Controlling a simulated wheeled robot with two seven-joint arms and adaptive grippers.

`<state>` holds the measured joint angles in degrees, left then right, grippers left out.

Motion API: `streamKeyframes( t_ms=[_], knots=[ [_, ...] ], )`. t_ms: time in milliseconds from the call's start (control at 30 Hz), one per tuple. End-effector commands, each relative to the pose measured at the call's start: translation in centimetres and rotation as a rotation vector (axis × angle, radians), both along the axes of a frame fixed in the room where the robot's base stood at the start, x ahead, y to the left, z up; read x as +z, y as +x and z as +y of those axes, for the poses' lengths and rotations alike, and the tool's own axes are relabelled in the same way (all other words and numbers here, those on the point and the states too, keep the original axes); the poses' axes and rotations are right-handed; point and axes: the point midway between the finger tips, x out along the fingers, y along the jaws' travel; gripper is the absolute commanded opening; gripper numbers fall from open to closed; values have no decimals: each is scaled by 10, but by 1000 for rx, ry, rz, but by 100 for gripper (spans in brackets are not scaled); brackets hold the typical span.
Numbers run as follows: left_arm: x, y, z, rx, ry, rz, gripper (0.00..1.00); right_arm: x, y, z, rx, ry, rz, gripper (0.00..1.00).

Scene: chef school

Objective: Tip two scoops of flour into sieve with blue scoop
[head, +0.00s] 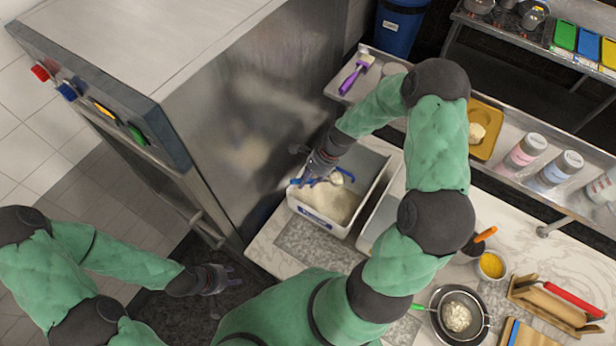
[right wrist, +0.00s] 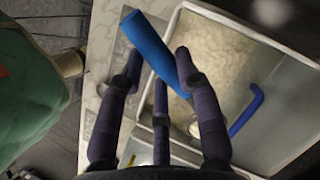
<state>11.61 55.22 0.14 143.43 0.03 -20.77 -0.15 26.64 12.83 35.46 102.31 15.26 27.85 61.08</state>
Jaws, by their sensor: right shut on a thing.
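My right gripper (head: 318,170) is shut on the handle of the blue scoop (head: 306,181), over the flour bin (head: 318,222). The right wrist view shows the blue handle (right wrist: 147,45) between the fingers; the scoop's bowl is mostly hidden behind them. In the head view, pale flour shows at the scoop's end. Flour (head: 325,203) fills the white bin below. The sieve (head: 476,300), with a green handle, stands on the counter at the lower right with a heap of white flour (head: 456,317) in it. My left gripper (head: 222,279) is empty and open, low beside the counter.
A metal cabinet (head: 240,100) stands close to the left of the bin. Another blue curved handle (right wrist: 246,110) lies at the bin's right side. A bowl of yellow food (head: 492,265) and a wooden rack (head: 550,303) are near the sieve. A shelf (head: 507,165) with jars runs behind.

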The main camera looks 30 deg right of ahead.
Motion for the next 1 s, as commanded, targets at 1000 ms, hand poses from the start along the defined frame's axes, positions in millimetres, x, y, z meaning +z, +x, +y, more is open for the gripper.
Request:
streamKeyframes(
  t_ms=[1000],
  knots=[
    [29, 0, 0, 0, 0, 0, 40, 33, 1, 0, 0, -183, 33, 1]
  ],
)
